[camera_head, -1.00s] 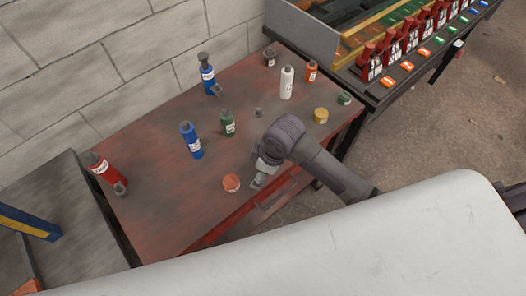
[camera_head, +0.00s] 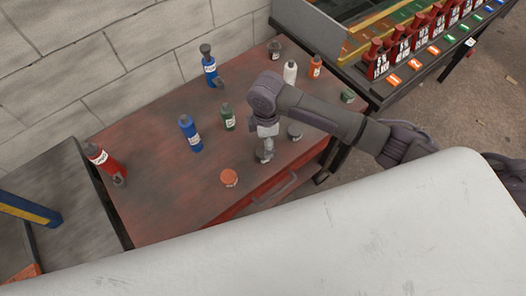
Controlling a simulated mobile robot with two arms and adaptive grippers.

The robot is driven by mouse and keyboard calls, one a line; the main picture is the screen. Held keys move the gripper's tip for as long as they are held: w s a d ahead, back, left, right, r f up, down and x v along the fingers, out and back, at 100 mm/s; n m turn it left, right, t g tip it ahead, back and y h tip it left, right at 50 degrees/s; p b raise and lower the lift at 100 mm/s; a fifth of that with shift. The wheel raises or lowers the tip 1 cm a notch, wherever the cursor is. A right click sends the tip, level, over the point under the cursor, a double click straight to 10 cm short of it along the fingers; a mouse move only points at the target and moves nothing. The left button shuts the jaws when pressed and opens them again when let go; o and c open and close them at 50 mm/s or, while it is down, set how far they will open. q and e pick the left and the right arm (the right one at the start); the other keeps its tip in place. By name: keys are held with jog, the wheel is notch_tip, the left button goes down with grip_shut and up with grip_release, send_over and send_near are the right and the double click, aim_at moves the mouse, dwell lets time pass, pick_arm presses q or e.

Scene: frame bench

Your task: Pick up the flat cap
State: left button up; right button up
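My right arm reaches in from the right over the red table (camera_head: 160,205). Its gripper (camera_head: 264,156) points down near the table's front half, between an orange-lidded round jar (camera_head: 229,178) and a small round grey item (camera_head: 295,131). The fingers are small and partly hidden, so I cannot tell whether they are open or hold anything. I cannot tell for sure which item is the flat cap; the grey item is low and round. My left gripper is not in view.
Blue bottles (camera_head: 190,134) (camera_head: 210,70), a green bottle (camera_head: 228,117), a white bottle (camera_head: 290,72), an orange bottle (camera_head: 315,66) and a green-lidded jar (camera_head: 348,97) stand on the table. A red bottle (camera_head: 103,158) is at left. The table's front left is clear.

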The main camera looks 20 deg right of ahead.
aim_at(263, 154)
jog(key=shift+f, duration=0.95)
jog(key=shift+a+f+p, duration=0.15)
jog(key=shift+f+p, duration=0.2)
jog(key=shift+f, duration=1)
jog(key=shift+a+f+p, duration=0.1)
jog(key=shift+f+p, duration=0.2)
jog(key=shift+f, duration=1.05)
jog(key=shift+w, duration=0.1)
jog(key=c, duration=1.3)
jog(key=shift+r, duration=0.15)
